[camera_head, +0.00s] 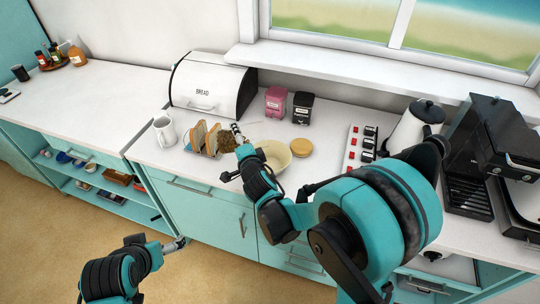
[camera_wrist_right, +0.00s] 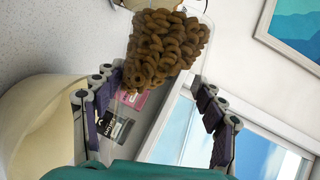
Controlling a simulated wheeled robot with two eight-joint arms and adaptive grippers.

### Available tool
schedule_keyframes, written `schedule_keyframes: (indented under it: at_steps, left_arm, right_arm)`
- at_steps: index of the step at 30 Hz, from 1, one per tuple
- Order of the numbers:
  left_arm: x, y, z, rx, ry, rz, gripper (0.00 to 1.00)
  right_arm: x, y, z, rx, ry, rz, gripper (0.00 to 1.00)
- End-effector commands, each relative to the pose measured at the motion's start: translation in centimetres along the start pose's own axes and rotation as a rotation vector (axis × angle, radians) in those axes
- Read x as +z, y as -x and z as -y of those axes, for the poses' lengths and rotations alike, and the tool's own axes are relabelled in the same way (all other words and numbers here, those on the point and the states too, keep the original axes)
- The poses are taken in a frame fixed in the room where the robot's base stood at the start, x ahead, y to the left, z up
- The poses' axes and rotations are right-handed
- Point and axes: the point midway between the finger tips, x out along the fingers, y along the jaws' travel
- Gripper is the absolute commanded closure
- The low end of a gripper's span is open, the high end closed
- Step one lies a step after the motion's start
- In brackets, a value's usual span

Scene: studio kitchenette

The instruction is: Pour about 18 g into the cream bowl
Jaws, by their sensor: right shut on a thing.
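The cream bowl (camera_head: 279,153) stands on the counter, partly hidden behind my right arm. Its pale wall also fills the left of the right wrist view (camera_wrist_right: 38,110). My right gripper (camera_head: 240,140) is beside the bowl, on its left. It is shut on a clear container of brown ring-shaped pieces (camera_wrist_right: 160,45), which is tilted. The brown pieces also show in the head view (camera_head: 227,144). I cannot see any pieces falling, and the bowl's inside is mostly hidden. My left gripper (camera_head: 180,243) is low in front of the cabinets, away from the counter; its fingers are too small to read.
A round tan lid (camera_head: 301,147) lies right of the bowl. A kettle (camera_head: 418,122) stands farther right.

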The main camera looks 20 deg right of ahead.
Motion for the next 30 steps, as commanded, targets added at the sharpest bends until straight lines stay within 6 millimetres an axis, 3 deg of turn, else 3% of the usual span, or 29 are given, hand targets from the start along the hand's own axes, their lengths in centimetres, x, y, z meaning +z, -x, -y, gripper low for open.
schedule_keyframes:
  at_steps: [9,30]
  left_arm:
    - [0.52,-0.72,0.0,0.0,0.0,0.0,0.08]
    - [0.66,-0.93,0.0,0.0,0.0,0.0,0.08]
  right_arm:
    - [-0.54,0.31,0.54,-0.056,-0.132,0.022,0.72]
    - [-0.68,0.38,0.62,-0.071,-0.168,0.028,0.72]
